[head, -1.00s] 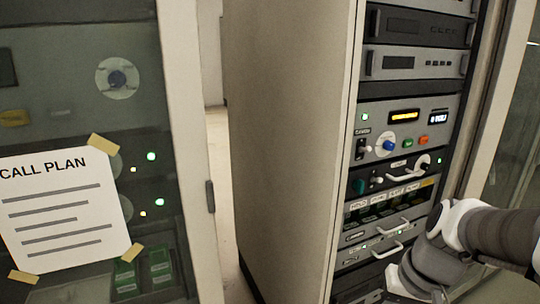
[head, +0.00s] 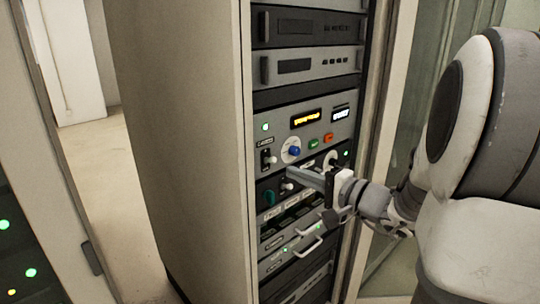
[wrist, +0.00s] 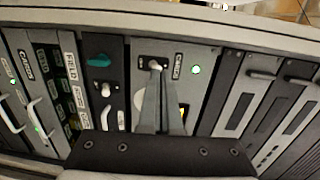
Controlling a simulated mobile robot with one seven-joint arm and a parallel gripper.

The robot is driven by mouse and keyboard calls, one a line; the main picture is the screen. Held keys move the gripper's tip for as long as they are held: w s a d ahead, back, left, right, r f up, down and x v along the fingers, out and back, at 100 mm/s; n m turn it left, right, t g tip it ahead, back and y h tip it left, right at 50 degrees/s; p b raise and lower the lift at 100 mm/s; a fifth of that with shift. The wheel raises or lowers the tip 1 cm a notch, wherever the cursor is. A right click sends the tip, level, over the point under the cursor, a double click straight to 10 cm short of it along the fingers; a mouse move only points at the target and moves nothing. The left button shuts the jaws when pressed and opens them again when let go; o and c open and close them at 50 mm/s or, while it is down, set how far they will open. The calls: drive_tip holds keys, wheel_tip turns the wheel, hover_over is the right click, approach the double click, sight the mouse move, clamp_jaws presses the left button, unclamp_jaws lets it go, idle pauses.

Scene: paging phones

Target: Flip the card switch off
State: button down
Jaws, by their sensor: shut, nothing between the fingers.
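A toggle switch (head: 268,158) with a pale tip sits on the upper grey panel, left of a blue knob. A second pale-tipped lever (head: 288,186) is on the dark panel just below, beside a teal knob (wrist: 97,59); I cannot tell by label which one is the card switch. My gripper (head: 293,172) is shut and empty, its fingers pointing left at the rack between the two levers. In the wrist view the fingertips (wrist: 163,78) overlap the upper toggle (wrist: 155,65); whether they touch it is unclear.
A green light (head: 265,127) is lit above the upper toggle. The blue knob (head: 291,150), green and orange buttons and displays are close by. Pull handles (head: 308,247) stick out below. The cabinet's side wall (head: 180,140) stands left and a frame edge right.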

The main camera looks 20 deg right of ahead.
sight(265, 148)
drive_tip(key=shift+m+t+h, duration=0.3)
drive_tip(key=shift+m+t, duration=0.1)
drive_tip(key=shift+t, duration=0.1)
drive_tip(key=w, duration=0.4)
drive_tip(key=w+r+b, duration=0.1)
drive_tip(key=w, duration=0.2)
drive_tip(key=shift+a, duration=0.3)
drive_tip(key=shift+b+x, duration=0.6)
drive_tip(key=shift+x, duration=0.45)
drive_tip(key=shift+r, duration=0.2)
